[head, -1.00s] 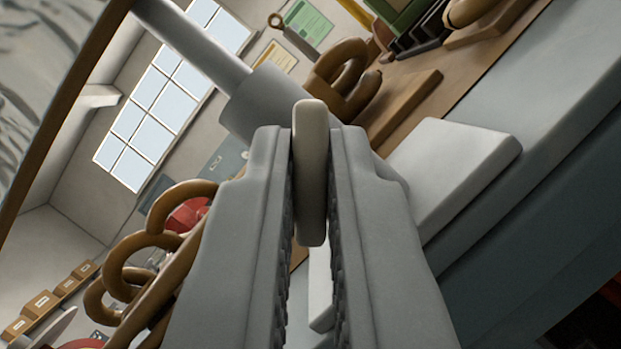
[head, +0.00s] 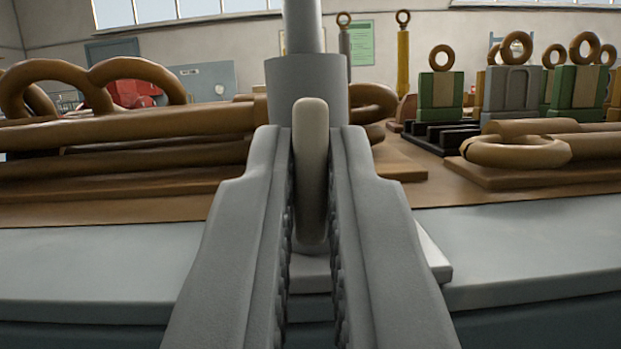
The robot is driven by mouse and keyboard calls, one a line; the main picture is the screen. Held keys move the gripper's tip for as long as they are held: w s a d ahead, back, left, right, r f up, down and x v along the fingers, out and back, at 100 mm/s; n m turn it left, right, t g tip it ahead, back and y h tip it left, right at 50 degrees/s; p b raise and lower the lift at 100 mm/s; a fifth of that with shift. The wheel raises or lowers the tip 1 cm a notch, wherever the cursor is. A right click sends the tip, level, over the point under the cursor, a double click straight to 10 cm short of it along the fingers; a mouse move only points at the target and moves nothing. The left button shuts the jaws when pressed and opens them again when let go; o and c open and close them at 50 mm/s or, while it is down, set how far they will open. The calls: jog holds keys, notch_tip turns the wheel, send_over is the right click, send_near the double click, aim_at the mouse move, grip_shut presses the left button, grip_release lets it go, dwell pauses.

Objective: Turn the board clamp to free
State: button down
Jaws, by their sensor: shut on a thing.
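The board clamp shows as a grey cylinder (head: 303,84) with a thinner grey post rising from it, upright in the picture. In front of it is its pale beige handle (head: 311,150), a short rounded bar standing upright. My gripper (head: 311,185) is shut on this handle, one finger on each side. The handle's top sticks up above the fingertips. A pale plate (head: 432,262) lies under the clamp on the grey bench edge, partly hidden by my fingers. How the handle joins the cylinder is hidden.
On the wooden board left lie thick brown looped pieces (head: 130,122). At right are a brown ring piece (head: 515,151), and green blocks (head: 440,92) and a grey block (head: 510,92) with rings on top. The bench front (head: 545,235) at right is clear.

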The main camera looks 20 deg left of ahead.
jog(key=shift+f+n+y, duration=0.1)
jog(key=shift+n+y, duration=0.3)
jog(key=shift+n, duration=0.1)
jog(key=c, duration=1.5)
grip_release()
jog(key=shift+c, duration=0.2)
jog(key=v, duration=1.7)
jog(key=shift+s, duration=0.25)
jog(key=shift+d, duration=0.1)
notch_tip(320, 180, up, 8)
jog(key=s+m+h, duration=0.1)
jog(key=s+h, duration=0.1)
jog(key=h, duration=0.2)
jog(key=s+a+r+m+g+h, duration=0.1)
jog(key=s+r, duration=0.4)
jog(key=s, duration=0.5)
jog(key=s+a+r+m+g+h, duration=0.1)
jog(key=s+a+r+g+h, duration=0.1)
jog(key=s+r, duration=0.4)
jog(key=s+a+g, duration=0.1)
jog(key=s, duration=0.3)
jog(key=shift+a+r+m, duration=0.25)
jog(key=shift+a+m, duration=0.05)
jog(key=shift+a, duration=0.1)
